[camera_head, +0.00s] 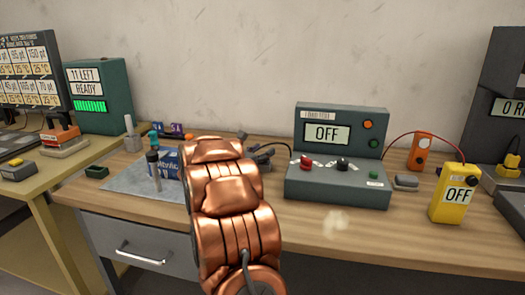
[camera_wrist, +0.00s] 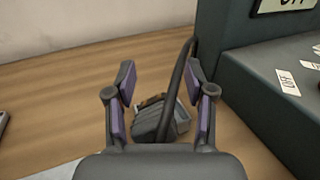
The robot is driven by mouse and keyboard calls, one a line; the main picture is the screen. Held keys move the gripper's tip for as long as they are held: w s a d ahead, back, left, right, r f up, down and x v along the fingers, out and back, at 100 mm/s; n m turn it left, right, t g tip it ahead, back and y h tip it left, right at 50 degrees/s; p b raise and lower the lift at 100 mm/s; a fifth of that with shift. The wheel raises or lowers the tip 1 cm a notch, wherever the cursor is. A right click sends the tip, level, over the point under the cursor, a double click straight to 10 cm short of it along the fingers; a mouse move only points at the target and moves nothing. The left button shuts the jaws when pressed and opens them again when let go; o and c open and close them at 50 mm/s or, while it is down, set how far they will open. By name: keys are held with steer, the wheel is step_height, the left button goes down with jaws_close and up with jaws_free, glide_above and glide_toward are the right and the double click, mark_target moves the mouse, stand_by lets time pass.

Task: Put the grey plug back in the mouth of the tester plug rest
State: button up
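In the wrist view my gripper (camera_wrist: 161,80) is open, its two purple-padded fingers spread apart. Below and between them a grey ribbed block (camera_wrist: 148,122) with a brownish top edge lies on the wooden bench. I cannot tell whether it is the grey plug, the plug rest, or both together. A black cable (camera_wrist: 172,92) rises over the block and passes close to the right finger; its lower end is hidden by my gripper. In the head view my copper arm hides most of this spot, left of the load tester (camera_head: 338,193); a black cable (camera_head: 268,146) shows there.
The tester's dark wall (camera_wrist: 235,85) stands close on the right in the wrist view. A yellow meter (camera_head: 455,195), an orange device (camera_head: 421,151) and a small grey block (camera_head: 405,182) are right of the tester. A grey mat (camera_head: 128,180) lies left of my arm.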

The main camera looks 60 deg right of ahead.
steer(key=shift+r, duration=0.15)
steer(key=shift+a, duration=0.2)
steer(key=a, duration=0.5)
steer(key=a+b, duration=0.1)
steer(key=a, duration=0.5)
steer(key=shift+w+a+r+b, duration=0.2)
steer(key=shift+a+b, duration=0.1)
